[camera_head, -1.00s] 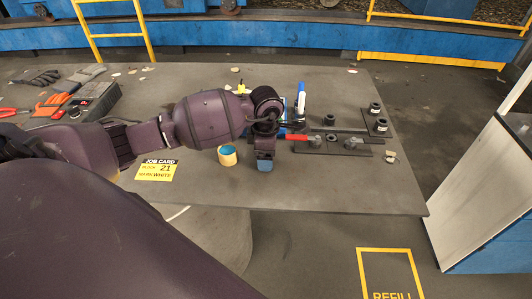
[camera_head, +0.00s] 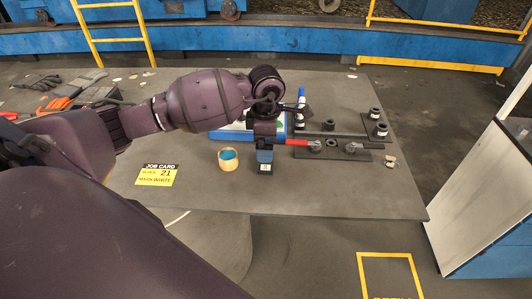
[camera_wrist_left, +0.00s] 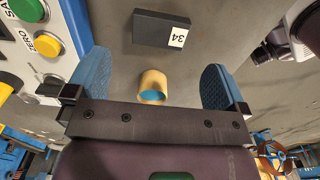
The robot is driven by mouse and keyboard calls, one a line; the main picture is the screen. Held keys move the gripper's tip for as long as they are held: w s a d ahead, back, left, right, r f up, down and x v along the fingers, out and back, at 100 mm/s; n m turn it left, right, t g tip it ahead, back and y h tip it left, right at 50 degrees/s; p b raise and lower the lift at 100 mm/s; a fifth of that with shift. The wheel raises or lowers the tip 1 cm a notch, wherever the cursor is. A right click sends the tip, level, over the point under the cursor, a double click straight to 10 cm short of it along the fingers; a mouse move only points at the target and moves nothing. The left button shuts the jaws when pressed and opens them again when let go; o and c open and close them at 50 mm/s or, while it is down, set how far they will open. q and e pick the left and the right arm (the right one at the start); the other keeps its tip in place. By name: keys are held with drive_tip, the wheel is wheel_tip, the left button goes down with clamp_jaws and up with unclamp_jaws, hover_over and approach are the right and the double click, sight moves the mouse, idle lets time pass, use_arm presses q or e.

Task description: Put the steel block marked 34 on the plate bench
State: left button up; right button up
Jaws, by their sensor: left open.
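The steel block marked 34 (camera_wrist_left: 160,29) is dark, with a white label, and lies on the grey table top (camera_head: 330,190). It also shows in the head view (camera_head: 265,170), just below my left gripper (camera_head: 265,156). My left gripper is open and empty, with its blue fingers (camera_wrist_left: 155,88) spread wide in the wrist view. The block is beyond the fingertips and apart from them. I cannot tell which surface is the plate bench. My right gripper is not in view.
A yellow ring-shaped item with a blue inside (camera_head: 228,158) stands left of the block. A job card reading block 21 (camera_head: 158,174) lies further left. Dark plates with posts (camera_head: 340,150) and a red-handled tool (camera_head: 300,142) are on the right. A button panel (camera_wrist_left: 35,40) shows in the wrist view.

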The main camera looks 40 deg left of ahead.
use_arm(q)
wheel_tip(320, 180, up, 6)
drive_tip(key=shift+f, duration=0.2)
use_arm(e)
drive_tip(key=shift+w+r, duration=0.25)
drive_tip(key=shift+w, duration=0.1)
